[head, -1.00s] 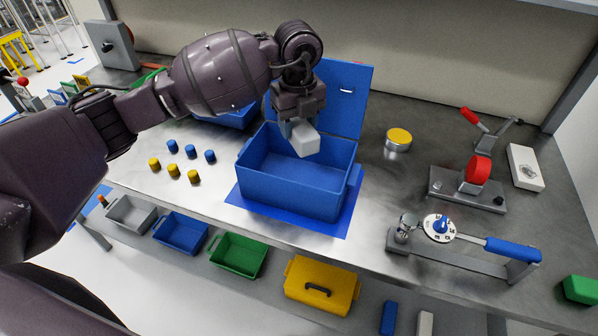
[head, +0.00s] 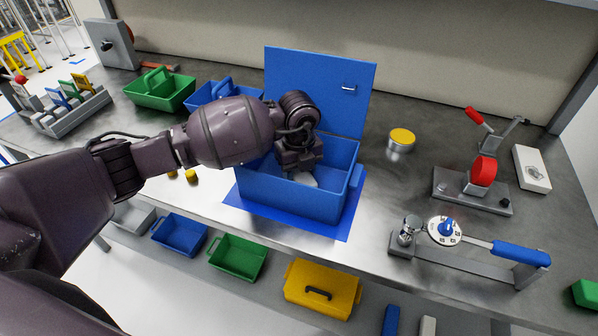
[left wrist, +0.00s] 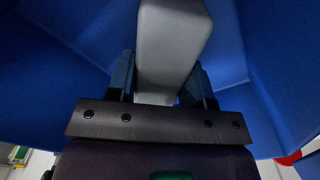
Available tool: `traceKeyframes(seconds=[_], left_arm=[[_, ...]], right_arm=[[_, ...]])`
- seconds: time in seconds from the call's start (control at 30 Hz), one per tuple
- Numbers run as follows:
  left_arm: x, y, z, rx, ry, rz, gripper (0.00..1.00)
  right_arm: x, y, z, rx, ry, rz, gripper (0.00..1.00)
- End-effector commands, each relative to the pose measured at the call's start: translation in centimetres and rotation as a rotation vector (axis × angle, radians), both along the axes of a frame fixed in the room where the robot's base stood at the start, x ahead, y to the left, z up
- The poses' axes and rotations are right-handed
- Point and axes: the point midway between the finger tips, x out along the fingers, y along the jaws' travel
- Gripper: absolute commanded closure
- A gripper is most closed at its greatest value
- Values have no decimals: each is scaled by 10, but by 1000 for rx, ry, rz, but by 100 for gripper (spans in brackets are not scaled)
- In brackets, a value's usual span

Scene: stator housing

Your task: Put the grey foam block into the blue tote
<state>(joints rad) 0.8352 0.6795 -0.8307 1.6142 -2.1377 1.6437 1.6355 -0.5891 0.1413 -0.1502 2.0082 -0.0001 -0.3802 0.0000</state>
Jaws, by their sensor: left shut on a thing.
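The blue tote (head: 291,201) stands on a blue mat on the bench, with its lid (head: 320,85) raised at the back. My left gripper (head: 303,176) is lowered into the tote's opening and is shut on the grey foam block (head: 309,181). Only a small part of the block shows below the gripper in the head view. In the left wrist view the block (left wrist: 170,45) is between the two fingers, with blue tote walls around it. I cannot tell whether the block touches the tote floor. My right gripper is not in view.
A green basket (head: 160,90) and a blue basket (head: 212,95) stand behind my left arm. A yellow-topped tin (head: 401,140) and a red-handled clamp (head: 478,180) stand to the right of the tote. Several bins hang below the bench's front edge.

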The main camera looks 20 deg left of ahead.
Motion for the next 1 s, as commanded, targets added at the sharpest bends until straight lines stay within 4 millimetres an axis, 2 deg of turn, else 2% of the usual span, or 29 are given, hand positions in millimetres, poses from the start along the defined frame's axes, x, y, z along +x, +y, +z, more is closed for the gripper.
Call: traceKeyframes(seconds=[0.43,0.47,0.6,0.87,1.0], left_arm=[[0,0,-7,-1,-2,0,79],[0,0,-7,-1,-2,0,50],[0,0,-7,-1,-2,0,29],[0,0,-6,-1,-2,0,28],[1,0,1,0,-4,0,28]], right_arm=[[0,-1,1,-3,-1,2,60],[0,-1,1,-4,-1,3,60],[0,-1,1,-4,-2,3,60],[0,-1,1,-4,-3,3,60],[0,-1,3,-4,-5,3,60]])
